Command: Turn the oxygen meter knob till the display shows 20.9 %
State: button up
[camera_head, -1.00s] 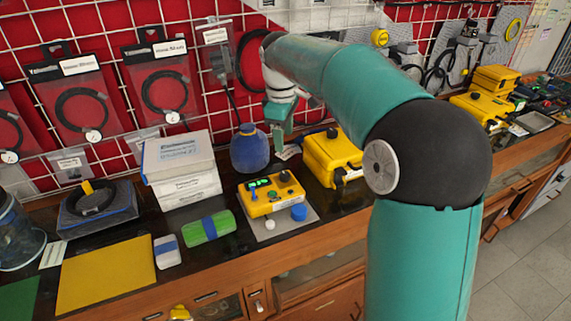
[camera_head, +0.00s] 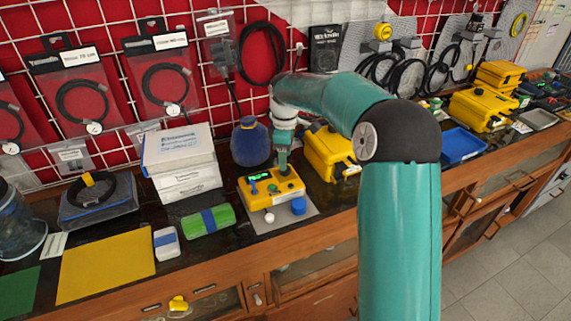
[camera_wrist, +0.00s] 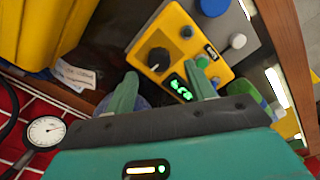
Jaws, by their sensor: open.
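The yellow oxygen meter (camera_head: 258,200) sits on a grey mat on the bench. It also shows in the wrist view (camera_wrist: 187,58), with a large black knob (camera_wrist: 158,60), a smaller black knob (camera_wrist: 186,32) and a green-digit display (camera_wrist: 180,87). The digits are too small and tilted to read. My gripper (camera_wrist: 162,84) is open and empty, its fingers reaching toward the large knob from either side, apart from it. In the head view my gripper (camera_head: 283,163) hangs just above the meter's right back part and hides the large knob.
A blue round flask (camera_head: 250,146) stands close behind the meter. A yellow case (camera_head: 330,152) is close on the right. A blue cap (camera_head: 299,206) and a white ball-like knob (camera_head: 269,217) are in front. A green roll (camera_head: 208,222) lies to the left.

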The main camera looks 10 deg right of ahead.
jog(key=shift+f, duration=1.9)
jog(key=shift+c, duration=0.2)
jog(key=c, duration=0.9)
jog(key=shift+c, duration=0.2)
jog(key=shift+m, duration=0.3)
jog(key=m, duration=0.5)
jog(key=shift+m, duration=0.4)
jog(key=m, duration=0.5)
jog(key=shift+m, duration=0.4)
